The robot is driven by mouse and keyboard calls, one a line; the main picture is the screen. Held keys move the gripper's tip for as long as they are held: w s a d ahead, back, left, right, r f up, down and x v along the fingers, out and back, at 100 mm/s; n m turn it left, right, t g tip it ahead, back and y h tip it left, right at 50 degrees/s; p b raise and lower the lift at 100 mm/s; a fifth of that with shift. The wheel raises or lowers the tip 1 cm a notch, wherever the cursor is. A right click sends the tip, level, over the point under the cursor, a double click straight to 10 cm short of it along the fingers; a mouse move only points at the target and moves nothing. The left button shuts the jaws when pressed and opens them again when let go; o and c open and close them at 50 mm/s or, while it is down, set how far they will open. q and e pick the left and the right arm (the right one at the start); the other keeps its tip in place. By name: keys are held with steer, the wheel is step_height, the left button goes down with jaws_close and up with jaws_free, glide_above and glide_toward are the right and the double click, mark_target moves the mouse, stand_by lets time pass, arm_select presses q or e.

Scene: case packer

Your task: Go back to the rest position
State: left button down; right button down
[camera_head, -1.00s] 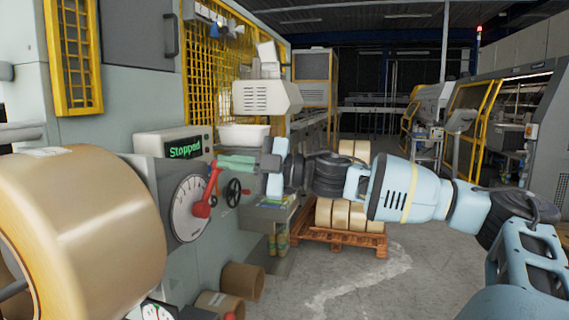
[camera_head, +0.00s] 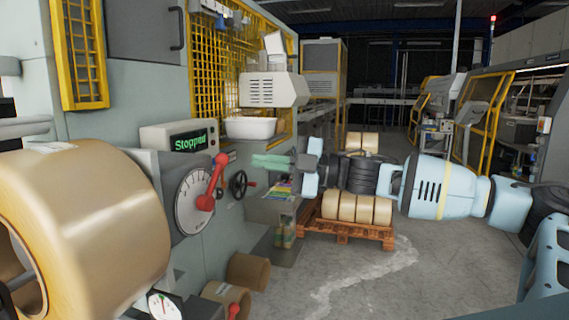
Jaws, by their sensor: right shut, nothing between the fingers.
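My right arm comes in from the right edge. Its gripper (camera_head: 272,162) has green fingers pointing left, and they look closed with nothing held. The fingers are in the air to the right of the red lever (camera_head: 212,183) on the round dial (camera_head: 193,200), with a clear gap between them. The display box (camera_head: 178,143) above the dial reads "Stopped". My left gripper is not in view.
A large tape roll (camera_head: 110,215) fills the left foreground. Rolls stand on a pallet (camera_head: 340,229) beyond my arm.

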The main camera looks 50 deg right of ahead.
steer(key=shift+v, duration=1.7)
steer(key=shift+r, duration=0.15)
